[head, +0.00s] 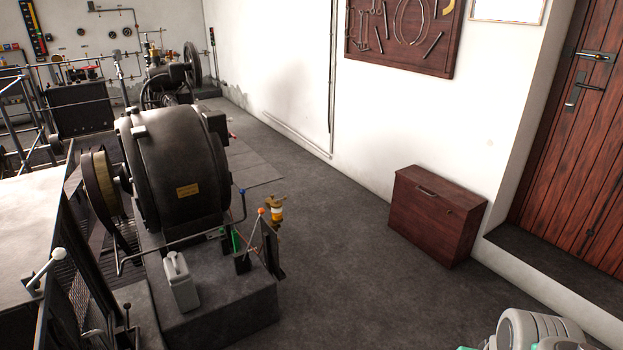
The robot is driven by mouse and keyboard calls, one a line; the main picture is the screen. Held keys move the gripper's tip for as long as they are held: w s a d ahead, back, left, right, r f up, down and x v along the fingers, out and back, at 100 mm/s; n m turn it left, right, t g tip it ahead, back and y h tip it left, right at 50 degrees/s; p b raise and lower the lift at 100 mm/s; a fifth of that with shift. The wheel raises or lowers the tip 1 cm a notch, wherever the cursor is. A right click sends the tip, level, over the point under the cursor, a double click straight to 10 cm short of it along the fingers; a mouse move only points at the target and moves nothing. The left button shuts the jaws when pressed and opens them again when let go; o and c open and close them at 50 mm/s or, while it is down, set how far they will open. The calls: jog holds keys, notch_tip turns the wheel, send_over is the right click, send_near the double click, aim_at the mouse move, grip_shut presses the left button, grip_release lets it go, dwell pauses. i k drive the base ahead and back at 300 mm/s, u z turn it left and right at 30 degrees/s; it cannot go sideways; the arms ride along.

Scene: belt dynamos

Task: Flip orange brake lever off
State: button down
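A thin lever with a small orange knob (261,211) stands at the front right of the black dynamo (175,160), above its dark plinth. Its rod slants down to the left from the knob. A similar lever with a blue knob (242,191) stands just to its left. My gripper is not in view. Only a grey and teal part of my own arm shows at the bottom right, far from the lever.
A grey canister (181,283) stands on the plinth (225,315), left of the lever. A belt wheel (100,190) and railings fill the left. A wooden cabinet (436,214) stands against the wall. A step (545,275) fronts the wooden door (580,140). The middle floor is clear.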

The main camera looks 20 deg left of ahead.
aim_at(261, 212)
jog(key=u, duration=0.4)
jog(key=i, duration=1.1)
jog(key=u, duration=1.6)
jog(key=i, duration=1.15)
jog(key=u, duration=0.75)
